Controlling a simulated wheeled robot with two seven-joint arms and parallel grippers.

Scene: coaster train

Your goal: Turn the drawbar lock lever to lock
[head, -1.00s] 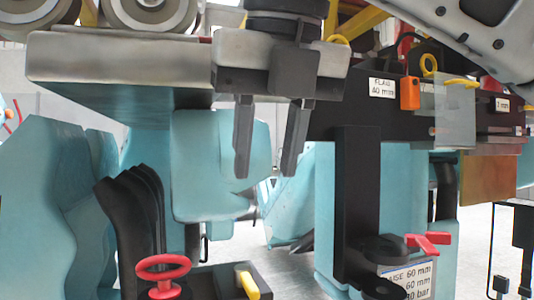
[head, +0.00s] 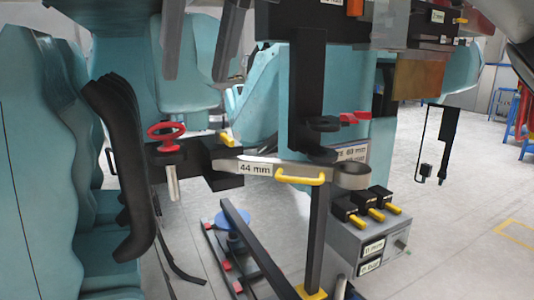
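A grey bar labelled 44 mm (head: 258,169) with a yellow loop handle (head: 301,177) and a ring (head: 351,176) at its right end lies level, its left end at a black block (head: 219,158). A short yellow lever (head: 229,138) sits on top of this block; it looks like the drawbar lock lever, though nothing labels it. A red lever (head: 354,118) shows at the black upright to the right. My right gripper (head: 195,79) hangs from the top edge, fingers apart and empty, above the yellow lever in the picture. Its palm is cut off. My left gripper is out of view.
A red handwheel (head: 166,134) stands left of the block, beside black bellows (head: 120,165). A grey box with yellow levers (head: 370,235) is at lower right. A black post (head: 318,235) stands under the bar. Open floor lies at right.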

